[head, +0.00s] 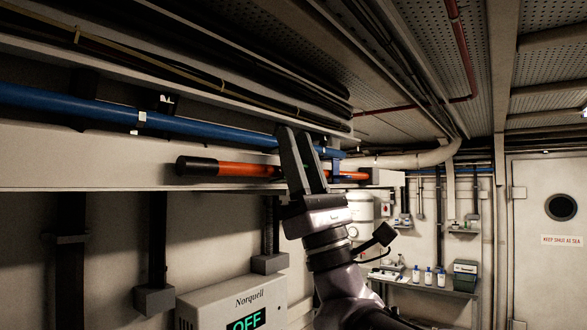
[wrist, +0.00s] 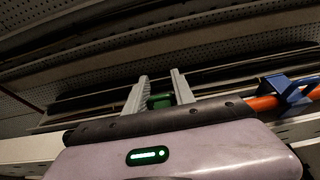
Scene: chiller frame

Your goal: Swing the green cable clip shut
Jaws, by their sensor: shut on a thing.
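My gripper (head: 297,148) is raised at the wall ledge, in front of the orange cable (head: 240,169). In the wrist view its two grey fingers (wrist: 160,82) stand on either side of the green cable clip (wrist: 160,101) and are shut on it. Only a small green part of the clip shows; the rest is hidden by the fingers and the wrist housing. I cannot tell how far the clip is swung. The cable also shows at the right of the wrist view (wrist: 262,103).
A blue clip (wrist: 287,90) sits around the cable, right of my gripper. A blue pipe (head: 100,107) runs above the cable. A white Norquell box (head: 235,302) with an OFF display is below. A shelf with bottles (head: 428,276) is at the back.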

